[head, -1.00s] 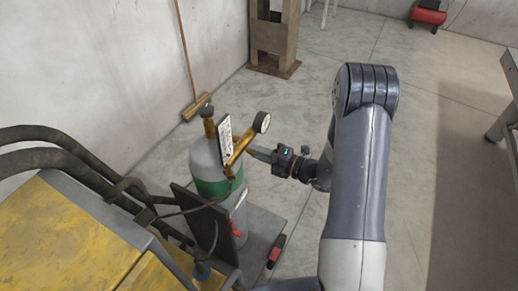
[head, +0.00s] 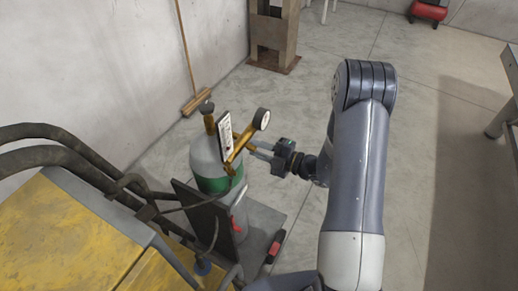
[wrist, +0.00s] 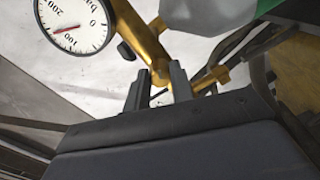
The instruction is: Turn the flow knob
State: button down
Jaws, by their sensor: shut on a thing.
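The brass regulator (head: 243,138) sits on top of the gas cylinder (head: 205,165), grey with a green band. A round white pressure gauge (head: 262,118) stands on it and shows large at the top left of the wrist view (wrist: 72,25). My gripper (head: 257,151) reaches in from the right at the regulator's near side. In the wrist view its two fingers (wrist: 158,82) are shut with a narrow gap, at the brass body. The flow knob is mostly hidden between the fingers, so its angle cannot be read.
The cylinder stands on a dark trolley (head: 258,232) with a thin hose near it. A yellow machine (head: 75,235) with thick black hoses (head: 70,150) is at the left. A broom (head: 190,60) leans on the wall.

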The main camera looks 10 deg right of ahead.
jog(key=c, duration=1.2)
grip_release()
jog(key=b+v, duration=0.3)
jog(key=v, duration=0.7)
jog(key=shift+s+d, duration=0.25)
jog(key=shift+d, duration=0.1)
jog(key=p+x, duration=0.3)
jog(key=x, duration=0.7)
jog(key=shift+w+a, duration=0.25)
jog(key=shift+a, duration=0.1)
jog(key=shift+d, duration=0.1)
